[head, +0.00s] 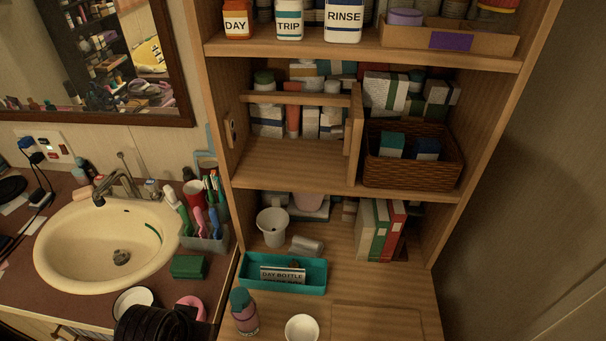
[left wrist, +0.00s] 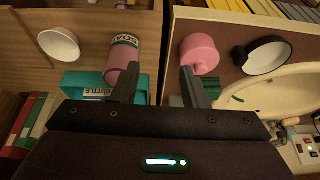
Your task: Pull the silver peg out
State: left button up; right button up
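I cannot clearly make out a silver peg. A small plate (head: 231,127) with dark spots is on the left inner wall of the middle compartment, near the left end of a wooden bar (head: 290,99); whether a peg sits in it is too small to tell. A silver-grey cylinder (head: 306,245) lies on the lower shelf behind the teal tray (head: 320,274). My left gripper (left wrist: 160,86) is open and empty, its fingers apart; its dark body (head: 155,325) is low at the left in the head view, well below the plate. My right gripper is not in view.
White bowl (head: 302,328) is at the front. Toothbrush holder (head: 206,238) and sink (head: 107,243) are left of the shelves. A wicker basket (head: 412,157) fills the middle compartment's right.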

pick_arm(q)
jog(key=w+d+r+m+t+h, duration=0.1)
jog(key=w+d+r, duration=0.3)
jog(key=w+r, duration=0.1)
jog(key=m+t+h, duration=0.2)
jog(key=m+t, duration=0.8)
jog(key=m, duration=0.6)
send_near(337, 134)
jog(key=w, duration=0.1)
jog(key=shift+p+x, duration=0.95)
jog(key=shift+x, duration=1.4)
jog(key=shift+p+x, duration=0.55)
jog(key=shift+x, duration=0.75)
jog(key=shift+p+x, duration=0.3)
jog(key=shift+x, duration=0.85)
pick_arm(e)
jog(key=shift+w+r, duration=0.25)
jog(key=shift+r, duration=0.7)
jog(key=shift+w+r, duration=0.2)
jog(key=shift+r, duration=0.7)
pick_arm(q)
jog(key=shift+d+f, duration=0.1)
jog(key=shift+f, duration=0.05)
